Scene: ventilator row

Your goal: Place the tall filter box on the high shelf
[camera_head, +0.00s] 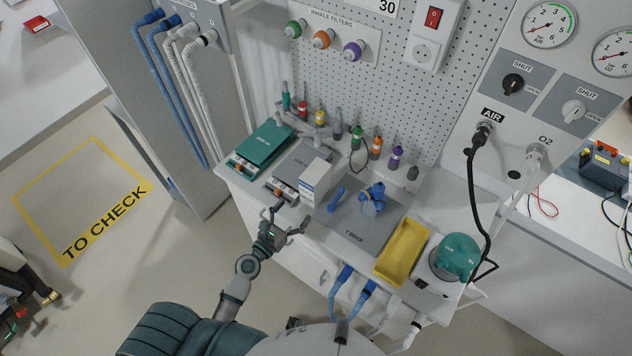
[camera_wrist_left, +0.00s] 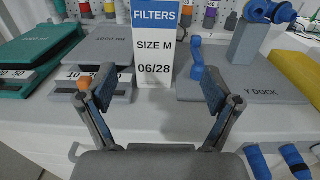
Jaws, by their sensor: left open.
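The tall filter box (camera_head: 315,182) is white and stands upright on the workbench, between the grey scale and the Y dock plate. In the left wrist view the tall filter box (camera_wrist_left: 155,48) shows a blue "FILTERS" band with "SIZE M 06/28" below; its top is cut off. My left gripper (camera_head: 289,214) is open and empty at the bench's front edge, short of the box. In the left wrist view its fingers (camera_wrist_left: 150,90) are spread to either side of the box's face, with nothing between them. I cannot make out which surface is the high shelf. My right gripper is not in view.
A teal scale (camera_head: 262,144) and a grey scale (camera_head: 298,165) lie left of the box. The Y dock plate (camera_head: 352,232) with blue parts, a yellow tray (camera_head: 402,250) and a teal-topped device (camera_head: 455,256) are to the right. Several small bottles line the back by the pegboard (camera_head: 400,105).

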